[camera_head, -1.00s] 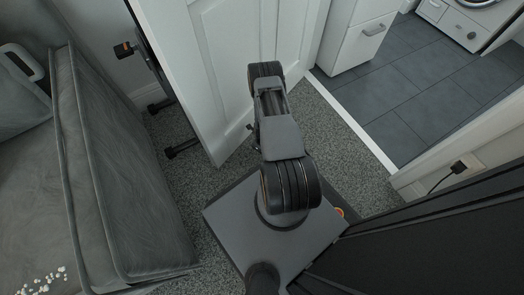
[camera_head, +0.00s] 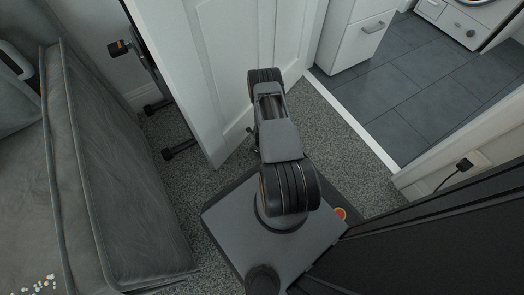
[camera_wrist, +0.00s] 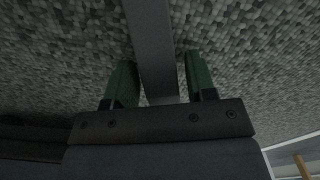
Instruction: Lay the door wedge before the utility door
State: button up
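In the wrist view, my gripper (camera_wrist: 160,85) has two green-padded fingers on either side of a long grey bar-like piece, which looks like the door wedge (camera_wrist: 154,45). It nearly fills the space between the fingers and runs out of the top of the picture. Speckled carpet lies below it. In the head view, my arm hides the gripper and the wedge. The white panelled utility door (camera_head: 225,75) stands ajar beyond my arm, its lower edge over the grey carpet (camera_head: 185,195).
A grey sofa (camera_head: 110,180) stands on the left. Black exercise equipment (camera_head: 160,90) is behind the door. A white cabinet (camera_head: 357,40) and the tiled floor (camera_head: 430,95) lie beyond the pale threshold strip (camera_head: 365,138). A plug and socket (camera_head: 470,162) are on the right wall. Bare carpet lies right of my arm.

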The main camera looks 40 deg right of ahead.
jog(key=shift+o, duration=0.5)
jog(key=shift+r, duration=0.1)
notch_tip(320, 180, up, 12)
jog(key=p, duration=0.5)
jog(key=shift+p, duration=0.35)
jog(key=shift+a, duration=0.1)
